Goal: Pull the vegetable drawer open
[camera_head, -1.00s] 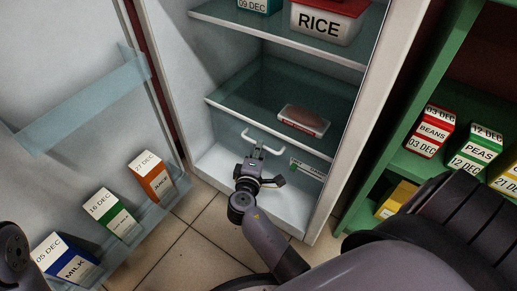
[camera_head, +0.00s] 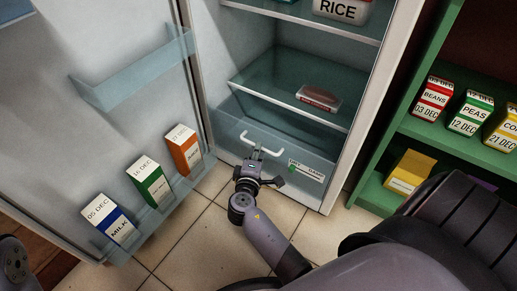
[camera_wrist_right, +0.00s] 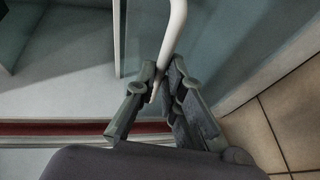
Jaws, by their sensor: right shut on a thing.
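The vegetable drawer (camera_head: 232,128) is a teal-tinted bin at the bottom of the open fridge. Its front stands out past the edge of the glass shelf above, so it is at least partly open. A white bar handle (camera_head: 261,143) is on its front, with a dated label (camera_head: 306,170) to the right. My right gripper (camera_head: 256,160) is at the handle from the front. In the right wrist view, its fingers (camera_wrist_right: 162,88) are closed around the white handle (camera_wrist_right: 175,38).
The fridge door (camera_head: 100,150) stands open at left, with milk (camera_head: 110,218) and other cartons in its rack. A packaged item (camera_head: 318,97) lies on the glass shelf (camera_head: 290,100). A green shelf (camera_head: 385,190) with boxes stands at right. Tiled floor (camera_head: 190,225) is clear in front.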

